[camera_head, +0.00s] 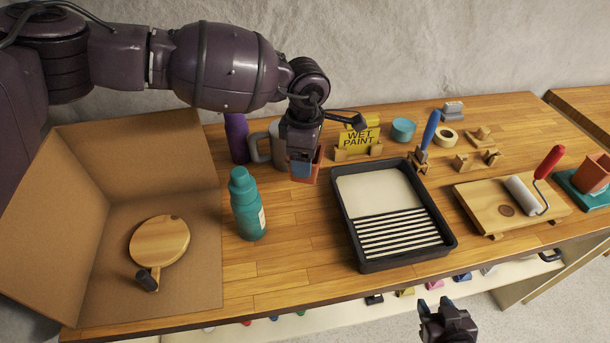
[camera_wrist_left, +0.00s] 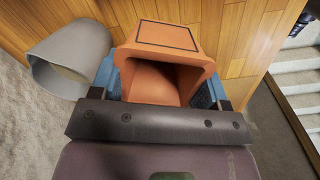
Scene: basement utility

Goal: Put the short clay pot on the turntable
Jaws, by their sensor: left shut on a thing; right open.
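My left gripper (camera_head: 303,158) is shut on a small orange clay pot (camera_head: 316,168), held near the grey mug. In the left wrist view the pot (camera_wrist_left: 165,75) sits between the blue finger pads, its open mouth facing the camera. The turntable (camera_head: 160,241), a round wooden disc with a dark knob at its front, is inside the open cardboard box at the left. Its top is bare. My right gripper (camera_head: 447,320) is open and empty, low in front of the bench. A second clay pot (camera_head: 594,172) stands on a teal base at the far right.
A teal bottle (camera_head: 247,207) stands between the cardboard box (camera_head: 75,165) and the black paint tray (camera_head: 448,240). A purple bottle (camera_head: 236,138) and grey mug (camera_head: 260,148) are behind. A wet-paint sign (camera_head: 358,138) stands near the held pot.

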